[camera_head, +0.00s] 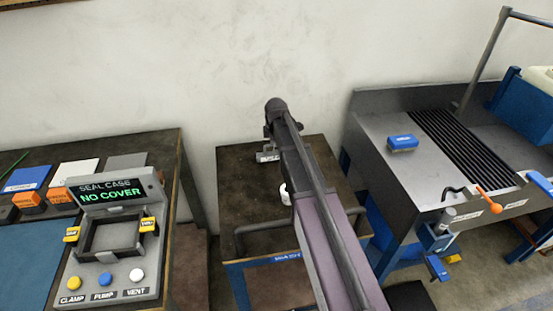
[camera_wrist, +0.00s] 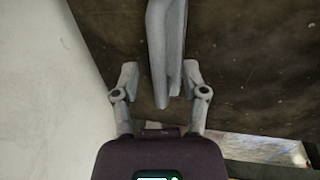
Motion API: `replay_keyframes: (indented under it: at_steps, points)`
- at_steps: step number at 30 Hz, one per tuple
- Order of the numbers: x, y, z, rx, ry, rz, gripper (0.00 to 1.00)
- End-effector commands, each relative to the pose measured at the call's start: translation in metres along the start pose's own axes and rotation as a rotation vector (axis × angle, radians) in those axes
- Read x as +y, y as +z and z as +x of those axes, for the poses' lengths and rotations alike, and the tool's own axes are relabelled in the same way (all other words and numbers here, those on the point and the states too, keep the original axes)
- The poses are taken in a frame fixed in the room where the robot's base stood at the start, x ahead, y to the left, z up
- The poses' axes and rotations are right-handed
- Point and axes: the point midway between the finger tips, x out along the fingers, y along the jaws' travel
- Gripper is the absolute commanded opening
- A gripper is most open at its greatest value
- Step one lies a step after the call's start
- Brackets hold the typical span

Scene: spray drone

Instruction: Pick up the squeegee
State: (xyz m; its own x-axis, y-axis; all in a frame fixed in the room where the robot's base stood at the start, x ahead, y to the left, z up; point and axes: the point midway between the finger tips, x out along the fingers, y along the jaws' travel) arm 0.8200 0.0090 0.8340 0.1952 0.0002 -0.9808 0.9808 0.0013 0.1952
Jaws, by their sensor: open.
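A long pale grey thing (camera_wrist: 160,40), which may be the squeegee, runs down from the top edge of the wrist view over a dark worn top. Its lower end looks split in two. My gripper (camera_wrist: 161,76) is open, with one finger on each side of that lower end. I cannot tell whether either finger touches it. In the head view my arm reaches over a dark-topped cart (camera_head: 240,190). My gripper is mostly hidden there, and I cannot make out the squeegee clearly.
A small grey labelled piece (camera_head: 267,156) and a white item (camera_head: 285,194) are on the cart. A seal case machine (camera_head: 110,250) reading NO COVER stands left. A metal bench (camera_head: 385,125) with a blue block (camera_head: 402,143) stands right. A wall is close behind.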

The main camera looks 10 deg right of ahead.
Motion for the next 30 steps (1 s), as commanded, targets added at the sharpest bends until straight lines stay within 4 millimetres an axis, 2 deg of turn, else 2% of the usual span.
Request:
replay_keyframes:
  at_steps: [17,23,30]
  points:
    - [0.0,0.0001,0.0003,0.0,0.0,0.0,0.57]
    - [0.0,0.0001,0.0003,0.0,0.0,0.0,0.0]
    - [0.0001,0.0001,0.0003,0.0,0.0,0.0,0.0]
